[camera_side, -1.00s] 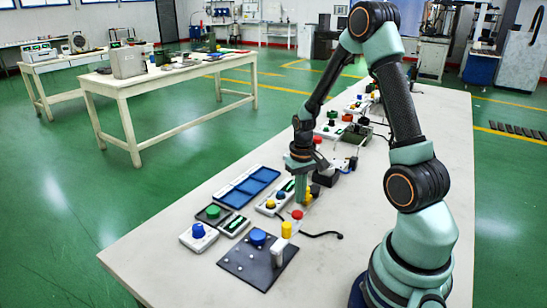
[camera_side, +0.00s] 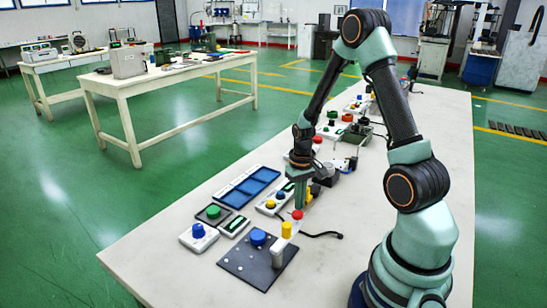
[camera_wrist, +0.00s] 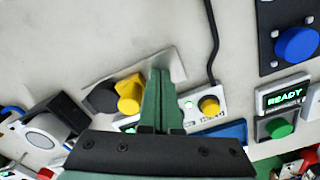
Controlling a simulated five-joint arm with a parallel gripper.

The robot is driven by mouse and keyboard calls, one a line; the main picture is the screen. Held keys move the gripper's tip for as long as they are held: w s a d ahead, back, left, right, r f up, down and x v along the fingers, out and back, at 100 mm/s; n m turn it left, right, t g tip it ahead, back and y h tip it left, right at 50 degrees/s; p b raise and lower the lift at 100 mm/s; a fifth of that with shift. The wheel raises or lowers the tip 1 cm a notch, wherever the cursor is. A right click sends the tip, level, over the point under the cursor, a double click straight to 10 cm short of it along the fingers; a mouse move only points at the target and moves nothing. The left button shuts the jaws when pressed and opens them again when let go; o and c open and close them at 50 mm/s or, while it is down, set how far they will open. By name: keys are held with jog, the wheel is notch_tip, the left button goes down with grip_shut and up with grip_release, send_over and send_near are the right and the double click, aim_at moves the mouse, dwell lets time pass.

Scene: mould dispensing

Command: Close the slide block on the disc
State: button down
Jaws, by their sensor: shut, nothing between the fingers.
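My gripper (camera_wrist: 160,98) is shut with nothing between its green fingers. It points down at the table; it also shows in the side view (camera_side: 301,204). A small yellow block (camera_wrist: 130,94) stands close to the left of the fingers in the wrist view, with a dark grey piece (camera_wrist: 101,98) against it. I cannot tell whether the fingers touch the yellow block. Farther left are a black block (camera_wrist: 70,113) and a pale grey disc (camera_wrist: 42,137) with a blue part behind it. I cannot tell for sure which of these blocks is the slide block.
A white box with a yellow knob (camera_wrist: 208,105) is just right of the fingers. A black cable (camera_wrist: 211,50) runs over the bare table. The blue-button plate (camera_wrist: 264,45), READY display (camera_wrist: 285,95) and green button (camera_wrist: 279,128) lie farther right. Blue trays (camera_side: 247,187) are beside.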

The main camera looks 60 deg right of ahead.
jog(key=shift+d, duration=0.4)
jog(key=shift+a, duration=0.9)
dwell(2.1)
notch_tip(320, 180, up, 8)
dwell(1.0)
jog(key=s+a+r+n+t, duration=0.3)
jog(key=a+r+n+t, duration=0.2)
jog(key=a+r, duration=1.1)
jog(key=shift+a+r+n+t, duration=0.25)
jog(key=shift+a+n, duration=0.25)
jog(key=shift+a, duration=0.45)
